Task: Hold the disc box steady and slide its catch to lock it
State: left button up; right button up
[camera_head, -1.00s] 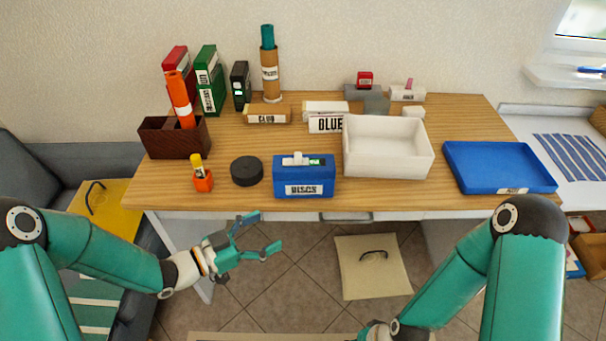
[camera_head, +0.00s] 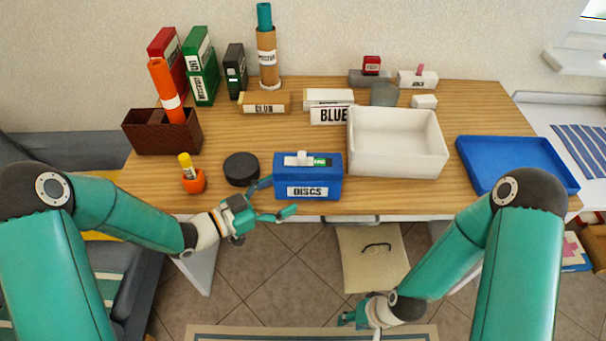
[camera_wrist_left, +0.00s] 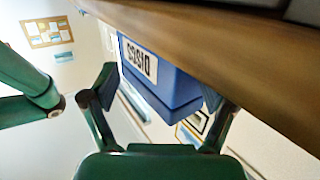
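The blue disc box (camera_head: 308,180), labelled DISCS, stands upright at the table's front edge. On its top is a white catch (camera_head: 297,159), left of a small green mark. My left gripper (camera_head: 280,197) is open at the box's front left corner, one finger by its left side and the other in front of its lower face. In the left wrist view the box (camera_wrist_left: 165,75) shows between and beyond the spread fingers, with no clear grip. My right gripper (camera_head: 347,319) is low, in front of the table, partly hidden by its own wrist; its opening is unclear.
A black round disc (camera_head: 241,168) and an orange holder (camera_head: 194,182) with a yellow-topped stick stand left of the box. A white open bin (camera_head: 397,165) is close on its right, with a blue tray (camera_head: 515,190) further right. Binders and labelled blocks stand behind.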

aim_at(286, 193)
pick_arm(q)
jog(key=b+x, duration=0.1)
jog(key=x, duration=0.2)
jog(key=shift+w+d+f, duration=0.15)
jog(key=shift+d+f, duration=0.05)
jog(key=shift+d, duration=0.15)
jog(key=shift+b+x, duration=0.35)
jog(key=shift+x, duration=0.7)
jog(key=shift+r, duration=0.15)
grip_shut()
jog(key=shift+c, duration=0.2)
grip_release()
